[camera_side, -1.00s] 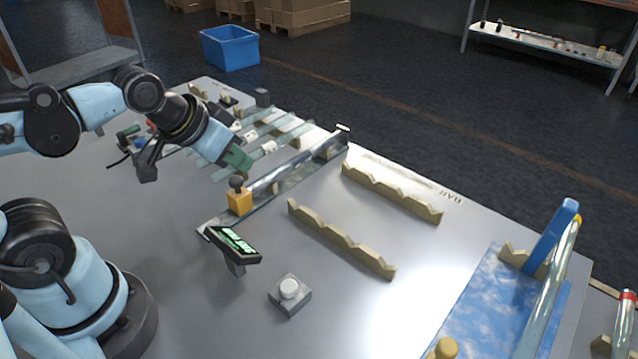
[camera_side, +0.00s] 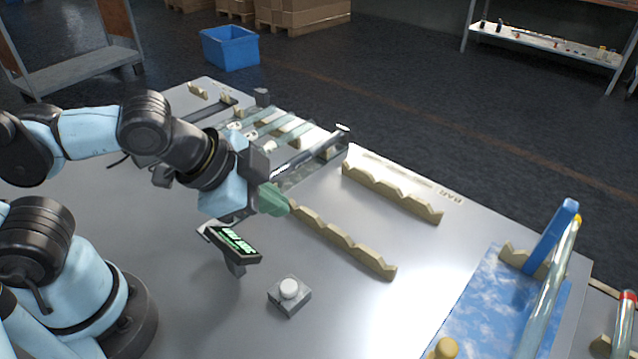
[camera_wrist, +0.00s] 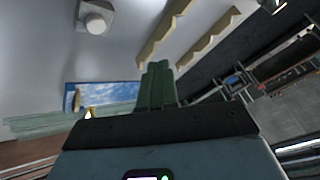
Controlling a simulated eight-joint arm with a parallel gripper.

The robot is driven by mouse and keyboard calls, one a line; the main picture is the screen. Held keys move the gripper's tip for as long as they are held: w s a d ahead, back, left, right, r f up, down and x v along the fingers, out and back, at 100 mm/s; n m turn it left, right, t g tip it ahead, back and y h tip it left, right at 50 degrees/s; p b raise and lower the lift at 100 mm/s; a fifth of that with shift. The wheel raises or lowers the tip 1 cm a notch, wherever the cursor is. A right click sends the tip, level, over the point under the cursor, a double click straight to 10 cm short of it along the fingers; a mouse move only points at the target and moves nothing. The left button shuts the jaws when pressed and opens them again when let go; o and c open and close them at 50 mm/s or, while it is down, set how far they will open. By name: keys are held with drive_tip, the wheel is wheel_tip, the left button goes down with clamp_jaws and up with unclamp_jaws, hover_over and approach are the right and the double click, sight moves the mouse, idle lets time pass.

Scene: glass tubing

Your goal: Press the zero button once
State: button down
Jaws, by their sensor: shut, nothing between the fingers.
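The button is a round white cap (camera_side: 289,288) on a small grey box on the table. It also shows near the top left of the wrist view, as the white cap (camera_wrist: 95,23). Beside it, a tilted display (camera_side: 232,243) with green digits stands on a short post. My gripper (camera_side: 274,200) has green fingers, shut and empty. In the side view it is above and behind the display, up and left of the button and apart from it. In the wrist view the shut fingers (camera_wrist: 158,85) point up the picture, with the button to their left.
Two notched beige racks (camera_side: 345,240) (camera_side: 392,193) stand right of my gripper. Glass tubes (camera_side: 265,128) lie on holders behind it. A blue patterned mat (camera_side: 490,305) with a long tube over it is at the right. The table around the button is clear.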

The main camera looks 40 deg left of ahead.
sight(286, 288)
drive_tip(key=s+d+m, duration=0.2)
drive_tip(key=d, duration=0.1)
drive_tip(key=d+m+h, duration=0.1)
drive_tip(key=m, duration=0.1)
drive_tip(key=shift+s+d+r, duration=0.1)
drive_tip(key=shift+s+d, duration=0.2)
drive_tip(key=shift+s, duration=0.1)
drive_tip(key=shift+f, duration=4.35)
drive_tip(key=shift+f, duration=0.15)
drive_tip(key=shift+f, duration=0.3)
drive_tip(key=shift+f, duration=0.5)
drive_tip(key=shift+r, duration=0.9)
